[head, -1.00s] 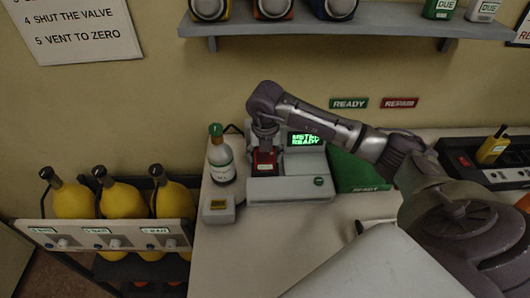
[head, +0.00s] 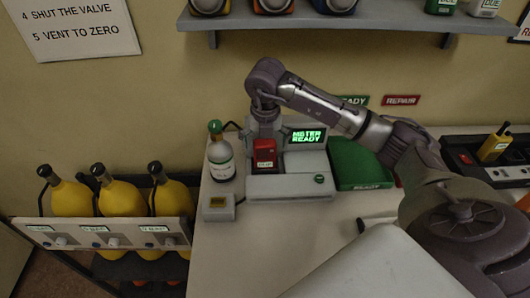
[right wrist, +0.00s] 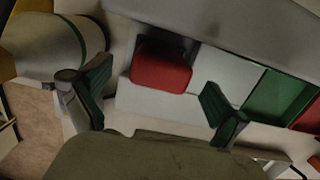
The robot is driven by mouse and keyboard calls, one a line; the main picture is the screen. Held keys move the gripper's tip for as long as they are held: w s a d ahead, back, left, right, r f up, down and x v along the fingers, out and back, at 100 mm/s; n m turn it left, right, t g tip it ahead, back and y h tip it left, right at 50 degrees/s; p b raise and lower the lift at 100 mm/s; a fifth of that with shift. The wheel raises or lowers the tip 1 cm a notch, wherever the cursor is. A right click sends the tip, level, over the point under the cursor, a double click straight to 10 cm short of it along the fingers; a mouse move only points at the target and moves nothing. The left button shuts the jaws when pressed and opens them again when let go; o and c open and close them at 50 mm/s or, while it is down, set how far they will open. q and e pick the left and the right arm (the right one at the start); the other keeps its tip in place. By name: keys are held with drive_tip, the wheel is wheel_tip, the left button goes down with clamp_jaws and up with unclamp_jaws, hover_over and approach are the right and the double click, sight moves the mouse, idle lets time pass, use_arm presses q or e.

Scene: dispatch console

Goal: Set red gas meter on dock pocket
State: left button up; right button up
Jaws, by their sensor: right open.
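The red gas meter (head: 265,152) stands upright at the left part of the grey dock (head: 290,186), below and in front of my right gripper (head: 266,128). In the right wrist view the red meter (right wrist: 161,70) lies between and beyond the two green-padded fingers of the right gripper (right wrist: 155,100), which are spread wide with a gap on each side. The right gripper is open and holds nothing. The dock's screen (head: 307,136) reads METER READY. The pocket under the meter is hidden by the meter. My left gripper is not in view.
A white bottle with a green cap (head: 221,160) stands close left of the dock. A small grey box (head: 218,207) sits in front of it. A green READY tray (head: 360,165) is to the right. A shelf (head: 330,22) hangs above.

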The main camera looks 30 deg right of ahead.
drive_tip(key=r, duration=0.4)
drive_tip(key=s+r+b, duration=0.1)
drive_tip(key=r, duration=0.2)
drive_tip(key=shift+a+r, duration=0.1)
drive_tip(key=shift+a, duration=0.2)
